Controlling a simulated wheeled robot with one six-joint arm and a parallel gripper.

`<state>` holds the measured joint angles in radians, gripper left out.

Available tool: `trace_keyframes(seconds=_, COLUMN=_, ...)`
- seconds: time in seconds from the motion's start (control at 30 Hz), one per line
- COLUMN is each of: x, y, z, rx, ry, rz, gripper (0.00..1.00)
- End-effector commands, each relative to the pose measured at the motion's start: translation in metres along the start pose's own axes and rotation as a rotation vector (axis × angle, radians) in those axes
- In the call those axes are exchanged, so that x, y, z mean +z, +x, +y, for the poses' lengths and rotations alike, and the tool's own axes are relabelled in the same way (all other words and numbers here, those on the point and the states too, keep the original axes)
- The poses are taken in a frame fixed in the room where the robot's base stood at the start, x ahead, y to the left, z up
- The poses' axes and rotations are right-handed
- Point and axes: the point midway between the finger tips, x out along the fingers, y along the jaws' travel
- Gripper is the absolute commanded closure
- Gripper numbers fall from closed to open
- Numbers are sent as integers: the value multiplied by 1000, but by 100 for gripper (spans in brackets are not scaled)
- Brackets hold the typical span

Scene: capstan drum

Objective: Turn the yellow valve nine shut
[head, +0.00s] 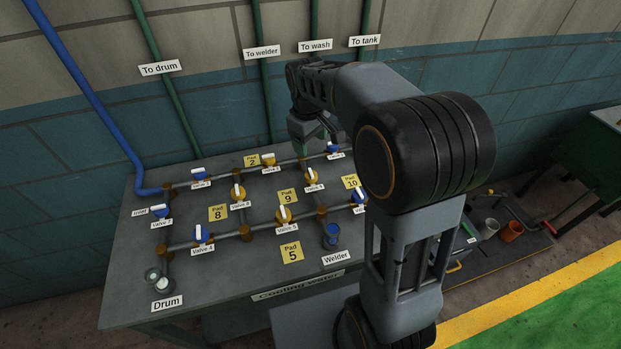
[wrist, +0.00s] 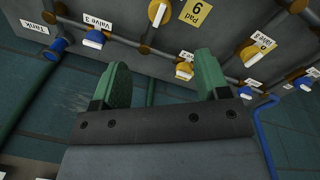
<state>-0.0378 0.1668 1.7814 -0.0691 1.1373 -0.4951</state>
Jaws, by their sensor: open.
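Several yellow valves with white handles sit on the pipe grid of the bench. One is on the back pipe next to Pad 2 (head: 268,160); it also shows in the wrist view (wrist: 183,70), near the fingers. Others are a left yellow valve (head: 238,193), a front yellow valve (head: 283,215) and a right yellow valve (head: 311,176). The valve labels are too small for me to tell which reads nine. My gripper (head: 315,143) is open and empty, above the back pipe; its green fingers (wrist: 165,82) show apart in the wrist view.
Blue valves stand on the same pipes, such as Valve 4 (head: 201,234) and one at the back right (head: 333,148). Green pipes rise up the wall behind. A blue inlet pipe (head: 95,100) is at left. Yellow pad plates (head: 291,253) lie between the pipes. My arm hides the bench's right part.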

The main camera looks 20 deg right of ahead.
Motion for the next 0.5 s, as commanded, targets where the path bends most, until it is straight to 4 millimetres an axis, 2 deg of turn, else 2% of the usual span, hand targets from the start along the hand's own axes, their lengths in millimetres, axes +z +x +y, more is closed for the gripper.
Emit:
trace_keyframes(seconds=0.1, x=-7, y=15, z=2, rx=-6, ry=-25, rz=-15, gripper=31)
trace_keyframes(seconds=0.27, x=-7, y=38, z=2, rx=-9, ry=-31, rz=-21, gripper=31)
trace_keyframes(seconds=0.5, x=-6, y=86, z=1, rx=-8, ry=-30, rz=-20, gripper=31)
